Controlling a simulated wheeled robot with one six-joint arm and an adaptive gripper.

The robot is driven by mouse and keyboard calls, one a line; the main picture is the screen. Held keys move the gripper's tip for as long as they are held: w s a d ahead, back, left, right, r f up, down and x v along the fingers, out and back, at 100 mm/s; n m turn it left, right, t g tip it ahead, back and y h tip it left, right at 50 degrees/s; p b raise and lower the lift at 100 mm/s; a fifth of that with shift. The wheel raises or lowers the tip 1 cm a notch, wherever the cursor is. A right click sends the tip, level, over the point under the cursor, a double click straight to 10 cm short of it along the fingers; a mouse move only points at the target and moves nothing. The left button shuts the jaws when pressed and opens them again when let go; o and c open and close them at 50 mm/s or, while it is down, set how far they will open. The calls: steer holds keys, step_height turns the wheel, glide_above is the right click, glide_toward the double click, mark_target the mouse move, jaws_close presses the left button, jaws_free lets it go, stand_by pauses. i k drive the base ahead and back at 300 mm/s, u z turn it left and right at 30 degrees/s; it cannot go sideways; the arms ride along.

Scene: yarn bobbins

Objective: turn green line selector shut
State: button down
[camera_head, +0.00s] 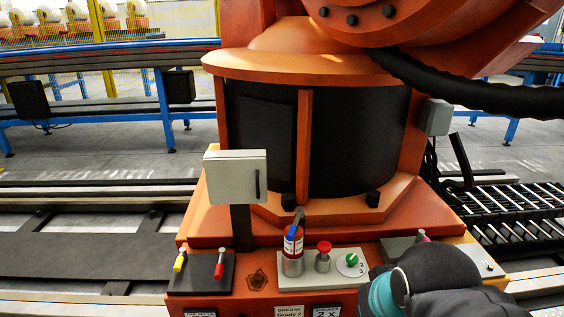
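The green selector (351,259) is a small green knob on a round white dial with number marks. It sits at the right end of a pale plate (291,283) on the orange machine's front ledge. The knob looks turned at a slant; I cannot tell which mark it points to. My arm, dark with a teal cap, fills the lower right, just right of the dial. No fingertips of my gripper show, so its opening and any contact are hidden.
A red mushroom button (323,248) and a red-and-blue canister (292,244) stand left of the selector. A yellow lever (180,261) and a red lever (220,264) are on a black plate farther left. A pink-topped knob (422,236) shows behind my arm. A grey box (236,177) stands above.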

mark_target(351, 260)
steer(key=k, duration=1.55)
